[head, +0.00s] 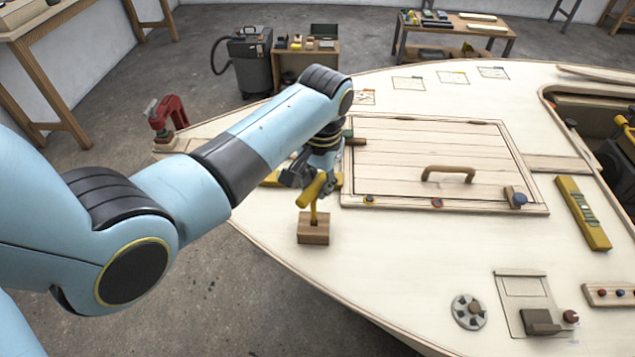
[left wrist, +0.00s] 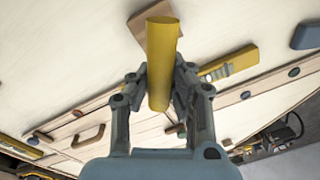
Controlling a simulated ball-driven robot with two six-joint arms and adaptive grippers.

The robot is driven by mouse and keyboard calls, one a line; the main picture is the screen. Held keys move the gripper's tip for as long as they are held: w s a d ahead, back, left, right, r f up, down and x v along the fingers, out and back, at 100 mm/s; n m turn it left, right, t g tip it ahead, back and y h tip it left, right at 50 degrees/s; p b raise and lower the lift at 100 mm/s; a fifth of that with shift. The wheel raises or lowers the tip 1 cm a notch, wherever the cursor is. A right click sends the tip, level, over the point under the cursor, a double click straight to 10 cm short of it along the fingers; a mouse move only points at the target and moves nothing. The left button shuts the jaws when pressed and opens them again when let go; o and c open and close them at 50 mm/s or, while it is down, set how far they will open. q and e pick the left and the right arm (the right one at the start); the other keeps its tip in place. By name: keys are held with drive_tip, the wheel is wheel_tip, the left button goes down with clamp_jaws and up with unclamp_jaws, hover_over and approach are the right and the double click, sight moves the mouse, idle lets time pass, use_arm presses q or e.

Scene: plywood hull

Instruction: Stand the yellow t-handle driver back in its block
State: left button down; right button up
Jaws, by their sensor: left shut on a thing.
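The yellow t-handle driver (head: 311,190) is in my left gripper (head: 318,178), with its shaft pointing down. Its wooden block (head: 313,232) stands on the pale plywood hull near the edge, directly below. The shaft's lower end meets the block's top in the head view; I cannot tell whether it is in the hole or just above it. In the left wrist view the yellow handle (left wrist: 161,62) lies between the two fingers of the left gripper (left wrist: 162,85), which are shut on it. It hides part of a brown block (left wrist: 143,22) behind it. My right gripper is not in view.
A hatch panel (head: 400,165) with a brown handle (head: 448,174) lies right of the gripper. A yellow level (head: 583,212) lies further right. A red clamp (head: 168,113) is at the hull's far left.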

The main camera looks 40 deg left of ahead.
use_arm(q)
drive_tip(key=shift+f+b, duration=0.55)
drive_tip(key=shift+f, duration=0.5)
drive_tip(key=shift+f+b, duration=0.55)
drive_tip(key=shift+f, duration=0.25)
drive_tip(key=c, duration=1.2)
unclamp_jaws()
drive_tip(key=shift+r, duration=0.15)
drive_tip(key=r, duration=1.1)
drive_tip(key=shift+d+r, duration=0.35)
